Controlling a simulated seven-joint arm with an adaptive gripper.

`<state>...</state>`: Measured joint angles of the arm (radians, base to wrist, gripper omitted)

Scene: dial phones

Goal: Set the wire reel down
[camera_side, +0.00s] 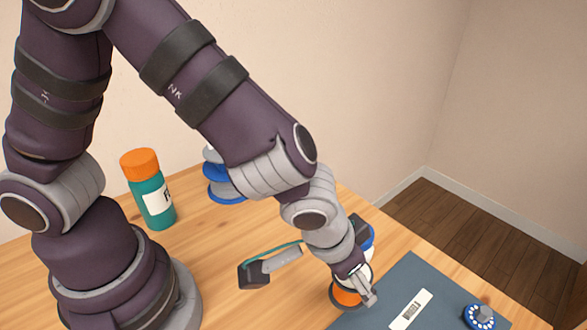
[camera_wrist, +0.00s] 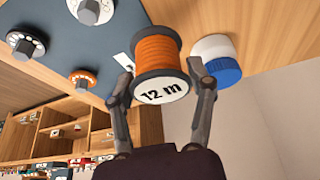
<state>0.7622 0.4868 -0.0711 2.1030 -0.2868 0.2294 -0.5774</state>
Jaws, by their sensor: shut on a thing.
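The wire reel (camera_wrist: 158,55) is wound with orange wire between dark flanges. Its end face carries a white label reading "12 m" in the wrist view. My gripper (camera_wrist: 160,74) is shut on it, with one finger on each side. In the side view the reel (camera_side: 346,297) shows low at the right of the table, partly hidden by my gripper (camera_side: 364,289). The reel looks at or just above the wooden table; I cannot tell whether it touches.
A dark panel (camera_side: 385,288) with a white label and a blue dial (camera_side: 479,316) lies right of the reel. A white and blue round container (camera_wrist: 215,62) stands close beside the reel. A teal bottle (camera_side: 153,198) with an orange cap stands farther left.

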